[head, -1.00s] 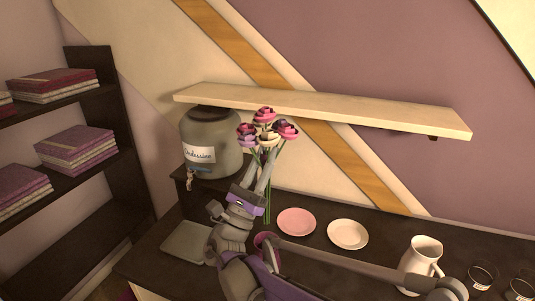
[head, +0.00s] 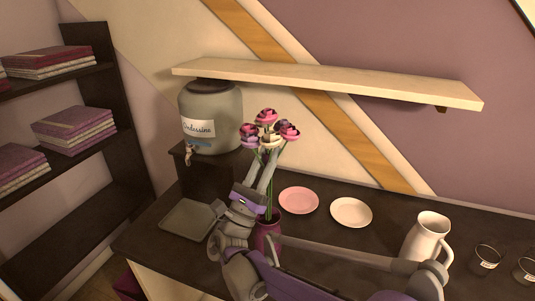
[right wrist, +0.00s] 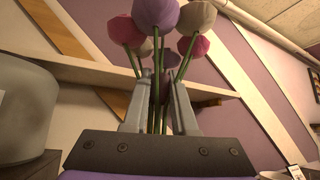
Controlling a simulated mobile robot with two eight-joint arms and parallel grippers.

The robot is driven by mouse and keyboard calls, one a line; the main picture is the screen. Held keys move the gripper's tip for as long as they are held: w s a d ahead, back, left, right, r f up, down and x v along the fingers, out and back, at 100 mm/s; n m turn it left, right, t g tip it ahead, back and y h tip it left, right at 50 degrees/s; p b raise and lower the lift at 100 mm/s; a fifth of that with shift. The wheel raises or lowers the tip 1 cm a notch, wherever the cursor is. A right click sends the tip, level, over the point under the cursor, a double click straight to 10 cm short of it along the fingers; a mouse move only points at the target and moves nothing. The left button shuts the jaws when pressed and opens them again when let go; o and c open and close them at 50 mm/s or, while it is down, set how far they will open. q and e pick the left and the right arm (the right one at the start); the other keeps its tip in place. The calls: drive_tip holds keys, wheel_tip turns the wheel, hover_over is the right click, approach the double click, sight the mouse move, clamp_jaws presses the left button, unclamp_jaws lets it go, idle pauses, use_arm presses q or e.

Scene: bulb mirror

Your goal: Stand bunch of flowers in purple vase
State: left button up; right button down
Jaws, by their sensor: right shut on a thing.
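The bunch of flowers (head: 268,128), pink, cream and purple roses on green stems, is upright above the counter. My right gripper (head: 268,170) is shut around its stems below the blooms. The right wrist view shows the stems (right wrist: 157,75) between the two fingers (right wrist: 160,100). The purple vase (head: 268,240) stands upright on the counter below the gripper, partly hidden by my right arm. The lower stems come down to the vase mouth in the head view; I cannot tell how deep they are in it. My left gripper is not in view.
A large jar (head: 212,110) with a tap stands on a dark stand behind left. A wall shelf (head: 330,85) hangs behind the flowers. A grey tray (head: 188,220), pink plate (head: 298,200), cream plate (head: 351,212), white pitcher (head: 427,238) and glasses (head: 487,260) are on the dark counter (head: 155,235).

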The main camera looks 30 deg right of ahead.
wheel_tip(320, 180, down, 8)
drive_tip(key=b, duration=0.5)
drive_tip(key=shift+r, duration=0.2)
drive_tip(key=c, duration=0.6)
unclamp_jaws()
drive_tip(key=shift+c, duration=0.2)
drive_tip(key=b+v, duration=0.1)
drive_tip(key=v, duration=1)
drive_tip(key=shift+b, duration=0.4)
